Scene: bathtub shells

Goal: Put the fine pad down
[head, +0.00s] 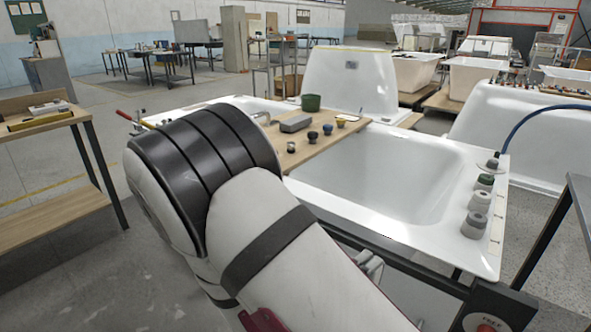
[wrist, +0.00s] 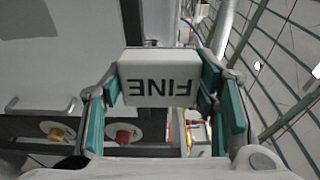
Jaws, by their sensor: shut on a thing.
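The fine pad (wrist: 160,90) is a pale block with "FINE" in dark letters, upside down in the wrist view. My gripper (wrist: 161,80) is shut on it, with a teal-lined finger at each side. In the head view my arm covers most of the front left, and the pad cannot be made out there. A white bathtub shell (head: 470,165) lies beyond my arm, with a wooden board (head: 350,128) across its left part. I cannot tell how high the pad is above any surface.
On the board are a green cup (head: 311,102), a grey block (head: 295,124) and several small knobs. Several round grey pieces (head: 479,201) stand on the tub's right rim. A wooden bench (head: 45,130) is at left. The wrist view shows a red knob (wrist: 55,133) below left.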

